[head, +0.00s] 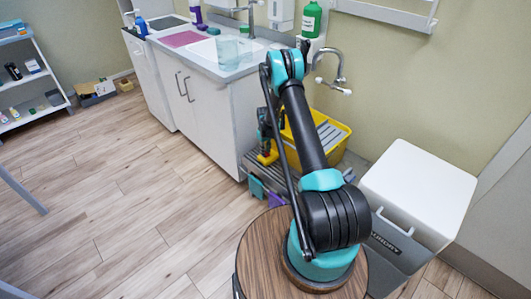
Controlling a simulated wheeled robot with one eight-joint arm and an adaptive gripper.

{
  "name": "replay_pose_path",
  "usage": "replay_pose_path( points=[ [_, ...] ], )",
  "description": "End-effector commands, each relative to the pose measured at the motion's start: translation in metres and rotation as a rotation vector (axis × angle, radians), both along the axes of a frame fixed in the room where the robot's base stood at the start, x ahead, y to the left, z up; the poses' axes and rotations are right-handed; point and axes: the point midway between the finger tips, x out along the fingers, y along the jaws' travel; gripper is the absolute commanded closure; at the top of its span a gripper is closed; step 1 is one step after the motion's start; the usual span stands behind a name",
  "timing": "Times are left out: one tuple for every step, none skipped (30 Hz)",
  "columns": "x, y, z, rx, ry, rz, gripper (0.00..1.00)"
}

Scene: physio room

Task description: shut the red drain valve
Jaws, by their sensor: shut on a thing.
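A yellow tub (335,142) stands on a low grey ribbed rack by the wall, partly behind my arm. A small yellow part (268,157) shows left of my arm, near the tub; I cannot tell if it joins it. My gripper (266,142) is small and mostly hidden, beyond my arm and just above this yellow part. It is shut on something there. I cannot make out any red of the drain valve; the fingers and my arm cover that spot.
A white counter (215,105) with a sink stands behind on the left. A wall tap (338,68) is above the tub. A white-lidded laundry bin (418,195) stands on the right. A round wooden top (258,262) lies under my arm. The floor at left is clear.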

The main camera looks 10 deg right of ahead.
Motion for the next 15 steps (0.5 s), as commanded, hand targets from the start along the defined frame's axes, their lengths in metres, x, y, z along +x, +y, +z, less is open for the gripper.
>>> replay_pose_path(
  points=[
    [0.0003, -0.0004, 0.0002, -0.001, 0.0, 0.0, 1.0],
    [0.0003, -0.0004, 0.0002, -0.001, 0.0, 0.0, 1.0],
    [0.0003, -0.0004, 0.0002, -0.001, 0.0, 0.0, 1.0],
    [0.0003, -0.0004, 0.0002, -0.001, 0.0, 0.0, 1.0],
    [0.0003, -0.0004, 0.0003, -0.001, 0.0, 0.0, 1.0],
    [0.0003, -0.0004, 0.0003, -0.001, 0.0, 0.0, 1.0],
    [0.0003, -0.0004, 0.0003, -0.001, 0.0, 0.0, 1.0],
    [0.0003, -0.0004, 0.0003, -0.001, 0.0, 0.0, 1.0],
    [0.0003, -0.0004, 0.0003, -0.001, 0.0, 0.0, 1.0],
    [0.0003, -0.0004, 0.0003, -0.001, 0.0, 0.0, 0.8],
    [0.0003, -0.0004, 0.0002, -0.001, 0.0, 0.0, 0.76],
    [0.0003, -0.0004, 0.0002, -0.001, 0.0, 0.0, 0.71],
    [0.0003, -0.0004, 0.0002, -0.001, 0.0, 0.0, 0.67],
    [0.0003, -0.0003, 0.0002, -0.001, 0.0, 0.0, 0.63],
    [0.0003, -0.0003, 0.0002, -0.001, 0.0, 0.0, 0.62]
  ],
)
